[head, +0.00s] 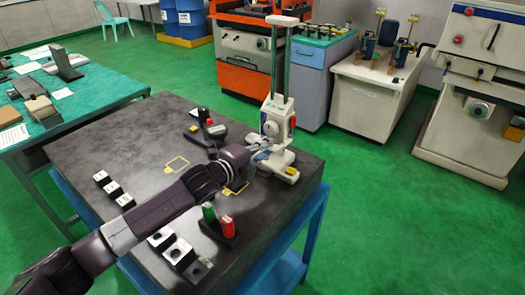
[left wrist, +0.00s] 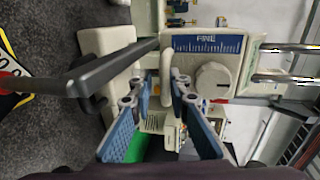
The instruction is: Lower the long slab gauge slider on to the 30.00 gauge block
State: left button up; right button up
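The slab gauge (head: 278,60) stands at the far right corner of the dark granite table, its column upright. Its cream slider (head: 276,118) sits low on the column. In the left wrist view the slider carries a blue FINE scale plate (left wrist: 207,45), a round knob (left wrist: 213,78) and a long dark arm (left wrist: 105,72). My left gripper (head: 250,158) is just left of the gauge. In the left wrist view its fingers (left wrist: 164,88) look open, with a cream part between or behind their tips; contact is unclear. I cannot pick out the 30.00 block by its marking. My right gripper is out of view.
Several labelled blocks line the granite table's left (head: 101,177) and front (head: 178,252) edges. A dark instrument (head: 210,130) lies at the back. Yellow outlines (head: 177,164) mark the top.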

pick_arm(q)
jog(key=v, duration=1.2)
jog(key=shift+f, duration=0.1)
